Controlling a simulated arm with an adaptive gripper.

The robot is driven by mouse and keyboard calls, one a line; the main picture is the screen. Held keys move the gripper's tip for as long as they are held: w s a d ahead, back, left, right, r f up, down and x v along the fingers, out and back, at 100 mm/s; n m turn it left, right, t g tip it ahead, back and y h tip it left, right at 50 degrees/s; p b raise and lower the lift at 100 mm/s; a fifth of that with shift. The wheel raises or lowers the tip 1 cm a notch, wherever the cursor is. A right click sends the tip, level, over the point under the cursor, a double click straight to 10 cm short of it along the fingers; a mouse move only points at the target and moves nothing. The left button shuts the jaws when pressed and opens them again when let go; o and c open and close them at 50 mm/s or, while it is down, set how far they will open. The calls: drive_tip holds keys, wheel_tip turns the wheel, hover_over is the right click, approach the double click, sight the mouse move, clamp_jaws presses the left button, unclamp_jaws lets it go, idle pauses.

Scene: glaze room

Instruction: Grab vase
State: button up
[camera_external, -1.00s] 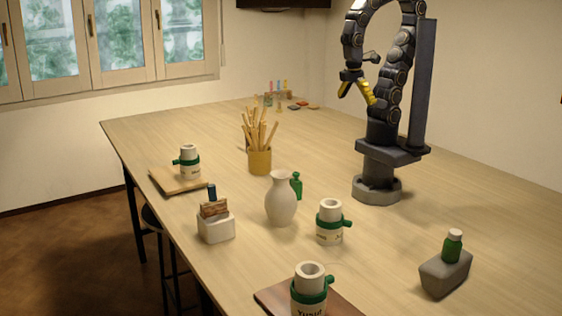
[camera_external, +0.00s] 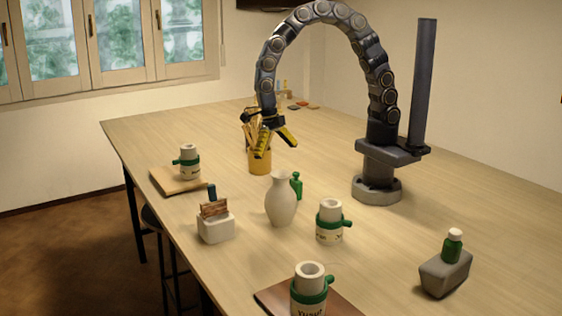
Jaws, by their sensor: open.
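A white vase (camera_external: 281,202) with a narrow neck and flared rim stands upright near the middle of the table. My gripper (camera_external: 277,148) has yellow fingers spread apart and points down. In the picture it is above the vase's mouth, apart from it, with nothing between the fingers. It partly covers the yellow cup (camera_external: 260,161) of sticks behind it. How far the gripper is from the vase in depth is hard to tell.
A green bottle (camera_external: 296,186) stands close behind the vase. A white and green mug (camera_external: 330,222) is to its right, and a white block-like holder (camera_external: 216,227) to its left. Another mug (camera_external: 309,291) stands on a brown board in front. The table's right side is mostly clear.

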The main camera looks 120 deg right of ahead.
sight(280, 174)
drive_tip(key=x, duration=0.7)
drive_tip(key=shift+w+f, duration=0.1)
drive_tip(key=shift+f, duration=0.3)
drive_tip(key=c, duration=1.3)
drive_tip(key=shift+o, duration=0.2)
